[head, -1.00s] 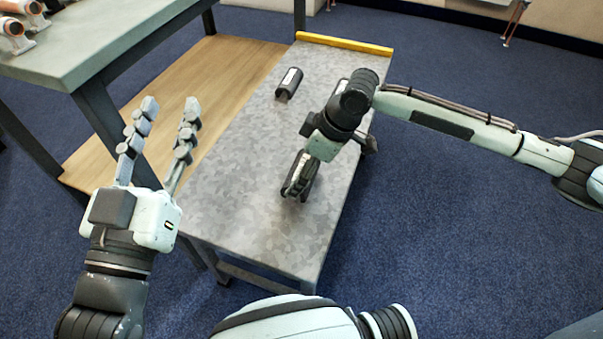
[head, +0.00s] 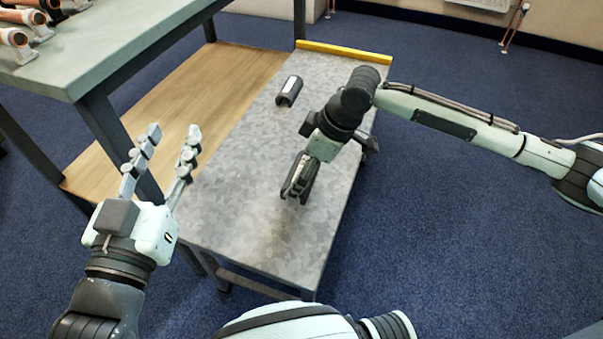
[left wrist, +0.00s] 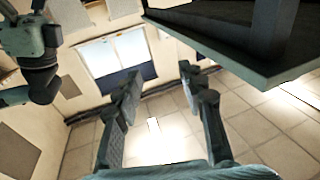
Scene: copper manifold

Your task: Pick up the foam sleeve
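The foam sleeve appears to be the dark grey cylinder with a white label (head: 289,90), lying on the far part of the grey metal cart top (head: 235,185). My left gripper (head: 172,136) is open and empty, left of the cart, with its fingers pointing up and apart. The left wrist view also shows its two spread fingers (left wrist: 160,73) with nothing between them. My right gripper (head: 298,178) hangs fingers down over the middle of the cart, nearer than the sleeve and apart from it. Its fingers look close together, but I cannot tell whether they are shut.
A grey-green workbench (head: 105,45) stands at upper left, with copper-coloured fittings (head: 18,42) on it. A wooden lower shelf (head: 190,115) lies beside the cart. A yellow strip (head: 345,52) edges the cart's far end. Blue carpet (head: 470,240) is clear on the right.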

